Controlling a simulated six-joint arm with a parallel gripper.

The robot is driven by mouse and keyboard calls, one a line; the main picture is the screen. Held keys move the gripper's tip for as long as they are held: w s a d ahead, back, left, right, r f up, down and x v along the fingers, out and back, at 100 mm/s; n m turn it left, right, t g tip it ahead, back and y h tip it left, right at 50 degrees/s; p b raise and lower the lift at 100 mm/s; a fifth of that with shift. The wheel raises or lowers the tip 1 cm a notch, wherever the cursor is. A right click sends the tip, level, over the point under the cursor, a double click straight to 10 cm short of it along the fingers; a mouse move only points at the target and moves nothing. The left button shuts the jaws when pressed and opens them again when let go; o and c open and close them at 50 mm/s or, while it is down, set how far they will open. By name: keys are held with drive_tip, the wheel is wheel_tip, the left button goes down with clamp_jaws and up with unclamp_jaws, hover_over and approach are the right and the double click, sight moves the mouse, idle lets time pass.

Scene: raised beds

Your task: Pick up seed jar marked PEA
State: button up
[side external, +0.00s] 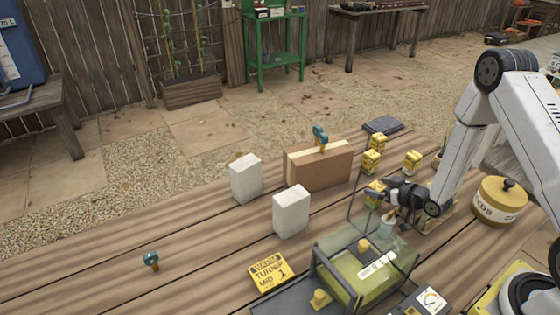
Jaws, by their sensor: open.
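Several small yellow-topped items stand on the wooden table at the right: one at the back (378,141), one just in front of it (371,161) and one to the right (413,161). Another yellow item (375,188) is at my gripper (379,196). Their markings are too small to read, so I cannot tell which is the PEA jar. My gripper is open, low over the table, its tips close to that nearest yellow item; I cannot tell whether they touch. A small pale jar-like item (386,225) is just below the gripper. My wrist hides part of this area.
A yellow tin with a black knob (500,203) stands right of my gripper. A clear-sided green box (365,275) stands in front, with a yellow sign (268,271) left of it. Two white blocks (291,212) and a brown box (318,165) stand left. The left tabletop is mostly clear.

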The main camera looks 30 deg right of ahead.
clamp_jaws()
idle(0.4)
drive_tip(key=shift+r, duration=0.1)
wheel_tip(320, 180, up, 10)
idle(1.0)
idle(0.4)
